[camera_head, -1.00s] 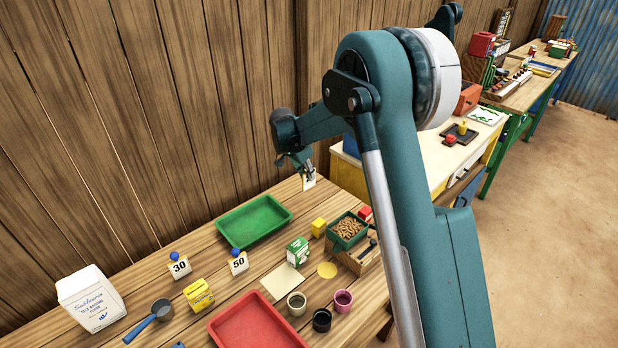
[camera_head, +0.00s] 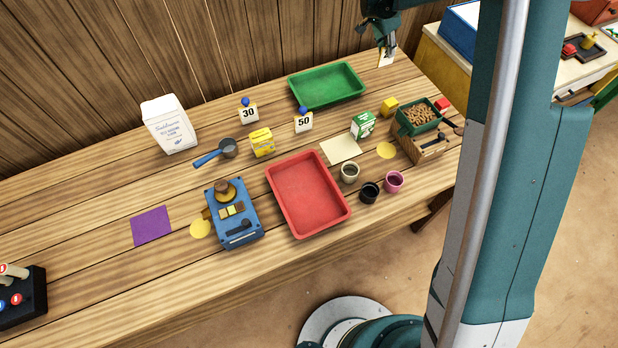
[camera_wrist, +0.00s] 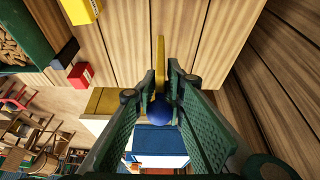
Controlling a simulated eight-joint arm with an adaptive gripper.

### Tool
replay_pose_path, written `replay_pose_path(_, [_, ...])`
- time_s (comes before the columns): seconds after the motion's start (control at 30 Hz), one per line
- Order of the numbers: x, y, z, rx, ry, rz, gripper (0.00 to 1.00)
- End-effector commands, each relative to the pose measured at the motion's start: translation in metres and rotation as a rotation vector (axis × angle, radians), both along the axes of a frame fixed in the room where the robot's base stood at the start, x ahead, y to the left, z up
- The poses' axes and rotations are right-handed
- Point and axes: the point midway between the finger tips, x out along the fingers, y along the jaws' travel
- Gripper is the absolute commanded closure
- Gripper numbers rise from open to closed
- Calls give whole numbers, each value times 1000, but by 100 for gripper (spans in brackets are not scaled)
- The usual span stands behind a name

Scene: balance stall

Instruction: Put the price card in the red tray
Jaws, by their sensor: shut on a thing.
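The price card (camera_head: 386,59) is a small white card at the back right end of the wooden table. My gripper (camera_head: 389,47) is over it and shut on its blue knob. In the wrist view the card (camera_wrist: 160,55) is edge-on, a thin yellowish strip, with the blue knob (camera_wrist: 160,112) between the green fingers of my gripper (camera_wrist: 159,98). Whether the card touches the table is hard to tell. The red tray (camera_head: 308,192) lies empty near the front middle of the table, well to the front left of my gripper.
A green box (camera_head: 363,125), a beige cup (camera_head: 349,172), a black cup (camera_head: 369,192) and a pink cup (camera_head: 393,182) are right of the red tray.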

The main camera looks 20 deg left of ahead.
Motion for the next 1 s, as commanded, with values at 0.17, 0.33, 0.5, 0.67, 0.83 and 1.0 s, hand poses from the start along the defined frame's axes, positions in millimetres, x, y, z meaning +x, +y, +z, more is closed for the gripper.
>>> replay_pose_path(0.17, [-33,26,6,0,0,50,97])
replay_pose_path(0.33, [-75,53,13,0,0,110,97])
replay_pose_path(0.5, [-119,78,18,1,-1,173,97])
replay_pose_path(0.67, [-162,96,23,0,0,233,97])
replay_pose_path(0.83, [-208,113,25,0,0,294,97])
replay_pose_path(1.0, [-255,125,27,0,0,357,97])
